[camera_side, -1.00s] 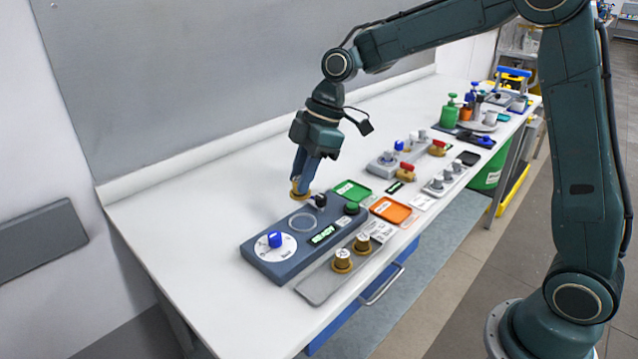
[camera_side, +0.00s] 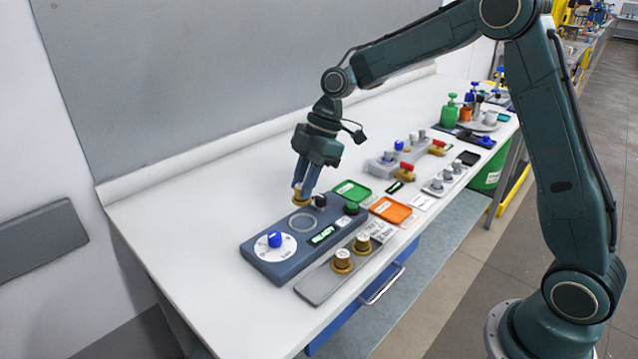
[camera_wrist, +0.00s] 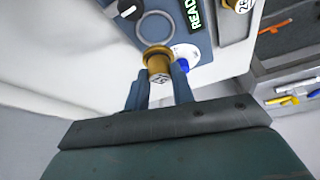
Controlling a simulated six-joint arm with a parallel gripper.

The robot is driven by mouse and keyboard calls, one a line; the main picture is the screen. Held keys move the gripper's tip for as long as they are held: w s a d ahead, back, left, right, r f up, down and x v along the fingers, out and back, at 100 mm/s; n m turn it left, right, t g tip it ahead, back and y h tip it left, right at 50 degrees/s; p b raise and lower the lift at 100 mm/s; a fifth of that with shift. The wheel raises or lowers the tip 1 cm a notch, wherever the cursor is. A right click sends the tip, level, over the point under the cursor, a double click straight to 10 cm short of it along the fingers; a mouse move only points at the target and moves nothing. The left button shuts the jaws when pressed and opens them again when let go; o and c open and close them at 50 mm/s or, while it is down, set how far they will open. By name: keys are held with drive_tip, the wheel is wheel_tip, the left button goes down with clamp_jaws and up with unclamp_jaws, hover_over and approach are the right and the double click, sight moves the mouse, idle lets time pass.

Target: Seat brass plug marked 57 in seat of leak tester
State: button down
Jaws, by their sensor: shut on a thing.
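My gripper (camera_side: 302,191) is shut on a brass plug (camera_side: 301,200) and holds it above the back part of the leak tester (camera_side: 265,262). In the wrist view the plug (camera_wrist: 158,66) sits between the fingertips (camera_wrist: 160,88); its end carries a number that I cannot read surely. The tester is a dark grey box with a pale ring (camera_side: 303,223), a READY display (camera_side: 323,235), and a dial with a blue knob (camera_side: 275,239). The ring also shows in the wrist view (camera_wrist: 156,27), just beyond the held plug. The plug is apart from the ring.
Two brass plugs (camera_side: 342,262) (camera_side: 362,243) stand on a grey tray (camera_side: 312,290) in front of the tester. A green tray (camera_side: 352,191) and an orange tray (camera_side: 390,210) lie to the right. A black knob (camera_side: 320,200) and a green button (camera_side: 351,208) rise from the tester.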

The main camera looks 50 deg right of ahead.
sight(304, 202)
drive_tip(key=shift+f, duration=2.5)
drive_tip(key=shift+f, duration=0.45)
idle(0.4)
drive_tip(key=c, duration=1.1)
unclamp_jaws()
drive_tip(key=o, duration=0.3)
drive_tip(key=shift+r, duration=0.35)
drive_tip(key=shift+r, duration=0.35)
